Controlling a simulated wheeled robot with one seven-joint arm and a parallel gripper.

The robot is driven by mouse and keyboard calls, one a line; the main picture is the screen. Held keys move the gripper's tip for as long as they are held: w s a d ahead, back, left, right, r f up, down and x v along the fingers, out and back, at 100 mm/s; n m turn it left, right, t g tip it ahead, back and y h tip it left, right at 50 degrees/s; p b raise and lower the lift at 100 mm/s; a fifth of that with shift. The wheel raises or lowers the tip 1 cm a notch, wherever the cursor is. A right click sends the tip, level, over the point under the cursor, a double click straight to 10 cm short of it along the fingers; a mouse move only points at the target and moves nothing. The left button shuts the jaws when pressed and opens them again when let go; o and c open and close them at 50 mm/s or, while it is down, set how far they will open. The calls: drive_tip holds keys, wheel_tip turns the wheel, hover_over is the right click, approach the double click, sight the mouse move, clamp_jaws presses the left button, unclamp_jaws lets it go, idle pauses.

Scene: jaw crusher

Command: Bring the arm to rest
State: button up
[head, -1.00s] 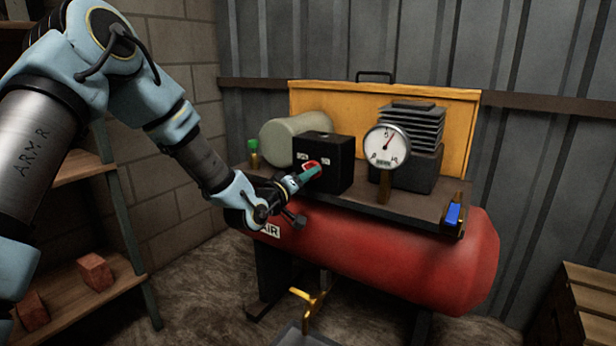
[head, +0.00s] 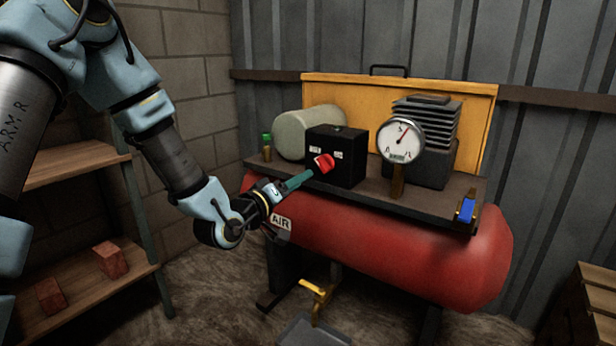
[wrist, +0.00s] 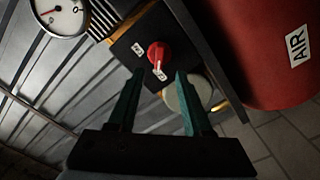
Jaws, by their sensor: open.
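My gripper (head: 300,179) is in front of the black switch box (head: 347,143) on the compressor's shelf. In the wrist view its two green fingers (wrist: 158,90) are apart with nothing between them. The red knob (head: 324,162) on the box face shows just beyond the fingertips. In the wrist view the red knob (wrist: 159,54) lies clear of both fingers, with a small white label on either side. My arm reaches in from the left, bent at the elbow.
The red tank (head: 400,255) lies below the shelf. A gauge (head: 401,140) and a finned motor (head: 425,125) stand right of the box. A blue-handled valve (head: 466,210) is at the shelf's right end. Wooden shelves (head: 80,165) with bricks stand left, near my arm.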

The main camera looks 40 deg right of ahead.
drive_tip(key=shift+s+a, duration=0.1)
drive_tip(key=shift+a, duration=0.35)
drive_tip(key=w+a+f+t+y, duration=0.1)
drive_tip(key=w+a+f+y, duration=0.2)
drive_tip(key=a, duration=0.4)
drive_tip(key=w+a+f+y, duration=0.1)
drive_tip(key=w+a+y, duration=0.35)
drive_tip(key=a, duration=0.25)
drive_tip(key=w+a+f+t+y, duration=0.1)
drive_tip(key=w+a+f+y, duration=0.2)
drive_tip(key=a, duration=0.4)
drive_tip(key=s+a+r+n+g+y, duration=0.1)
drive_tip(key=a+n+y, duration=0.15)
drive_tip(key=a, duration=0.75)
drive_tip(key=s+a+n+g+y, duration=0.1)
drive_tip(key=s+a+y, duration=0.15)
drive_tip(key=a, duration=0.85)
drive_tip(key=s+a+r+n+g+y, duration=0.1)
drive_tip(key=s+a+r+g+y, duration=0.15)
drive_tip(key=s+a, duration=0.45)
wheel_tip(320, 180, up, 23)
drive_tip(key=p, duration=2.3)
drive_tip(key=shift+w+d+f+h+p, duration=0.15)
drive_tip(key=shift+w+d+h+p, duration=0.15)
drive_tip(key=shift+h+p, duration=0.1)
drive_tip(key=shift+g, duration=0.25)
